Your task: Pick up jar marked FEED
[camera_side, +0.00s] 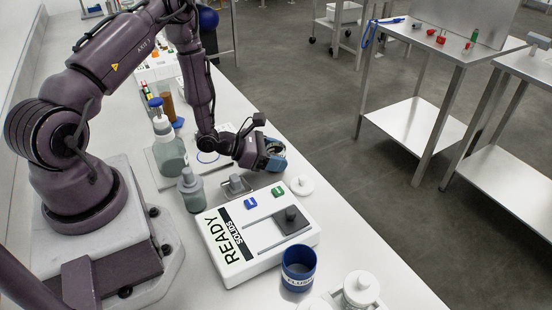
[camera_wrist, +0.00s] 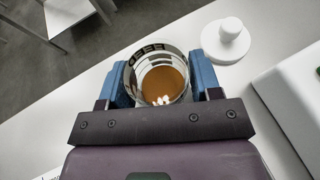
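The jar marked FEED (camera_wrist: 158,80) is a clear glass jar with orange-brown liquid inside and a dark-lettered label, seen from above in the wrist view. It sits between the two blue fingers of my gripper (camera_wrist: 160,84), one on each side and close to its wall. Whether the fingers press on it or leave a thin gap does not show. In the side view my gripper (camera_side: 273,152) is low over the bench, and its blue fingers and dark wrist largely hide the jar. I cannot tell if the jar rests on the bench.
A white round lid with a knob (camera_wrist: 229,38) lies right of the jar. Grey-green bottles (camera_side: 190,190) stand near my base. The bench edge is close to my gripper.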

